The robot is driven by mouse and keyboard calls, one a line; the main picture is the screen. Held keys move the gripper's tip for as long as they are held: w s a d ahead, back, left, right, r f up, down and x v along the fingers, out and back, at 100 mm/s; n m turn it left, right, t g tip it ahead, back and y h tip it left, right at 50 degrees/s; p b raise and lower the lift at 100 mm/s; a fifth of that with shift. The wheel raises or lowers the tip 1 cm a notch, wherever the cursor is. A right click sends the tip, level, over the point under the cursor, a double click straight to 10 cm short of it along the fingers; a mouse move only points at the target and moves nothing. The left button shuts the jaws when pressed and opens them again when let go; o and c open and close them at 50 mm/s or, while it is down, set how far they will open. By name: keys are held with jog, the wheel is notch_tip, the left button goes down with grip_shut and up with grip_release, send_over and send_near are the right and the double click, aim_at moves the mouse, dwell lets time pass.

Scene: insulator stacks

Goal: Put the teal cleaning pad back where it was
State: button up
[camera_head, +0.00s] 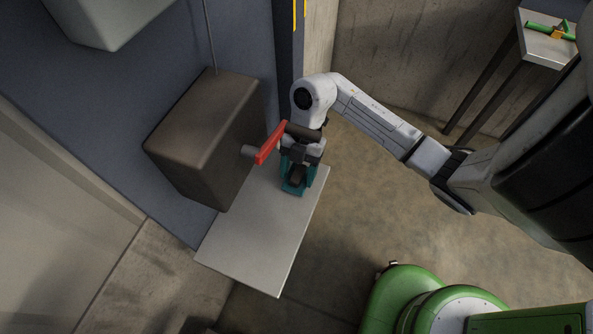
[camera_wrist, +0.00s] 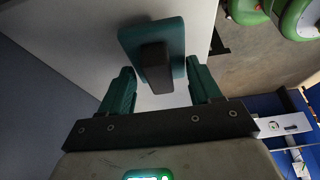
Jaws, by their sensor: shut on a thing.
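The teal cleaning pad (camera_head: 292,189) with a dark block-like handle is at the far right end of the pale shelf (camera_head: 253,232), below my gripper (camera_head: 298,168). In the wrist view the pad (camera_wrist: 128,40) and its dark handle (camera_wrist: 156,68) lie ahead of my gripper (camera_wrist: 160,70), between the two teal fingers. My gripper is shut on the pad; the exact contact is hard to make out. The pad is over the pale surface; I cannot tell whether it touches it.
A brown-grey box (camera_head: 205,135) on the wall stands left of my gripper, with a red lever (camera_head: 271,142) sticking out close to my wrist. The shelf's front part is bare. A small table (camera_head: 548,45) with a green item (camera_head: 545,30) stands at the top right.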

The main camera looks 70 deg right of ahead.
jog(key=shift+w+f, duration=0.2)
jog(key=shift+f, duration=0.3)
jog(key=shift+f, duration=0.15)
jog(key=o, duration=0.9)
jog(key=v, duration=1.2)
